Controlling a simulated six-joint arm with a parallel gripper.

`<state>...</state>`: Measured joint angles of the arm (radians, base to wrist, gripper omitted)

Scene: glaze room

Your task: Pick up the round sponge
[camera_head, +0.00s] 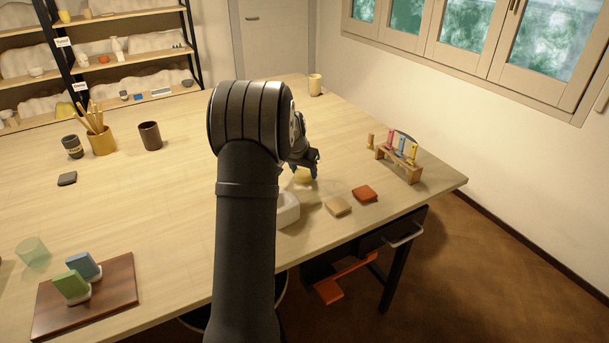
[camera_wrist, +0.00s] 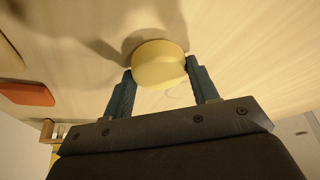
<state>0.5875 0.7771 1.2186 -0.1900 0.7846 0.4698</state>
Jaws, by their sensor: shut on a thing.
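The round sponge (camera_wrist: 158,64) is pale yellow and sits between the two blue-grey fingers of my gripper (camera_wrist: 160,80) in the wrist view. The fingers are shut on its sides. In the head view the sponge (camera_head: 303,176) shows just below my gripper (camera_head: 304,168), partly hidden by the fingers. It is close over the wooden table (camera_head: 190,210); whether it touches the top I cannot tell.
A tan block (camera_head: 337,205) and a red block (camera_head: 365,194) lie nearby toward the front edge. A wooden rack (camera_head: 399,165) with coloured tools stands to the right. A cream cup (camera_head: 315,85) stands behind.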

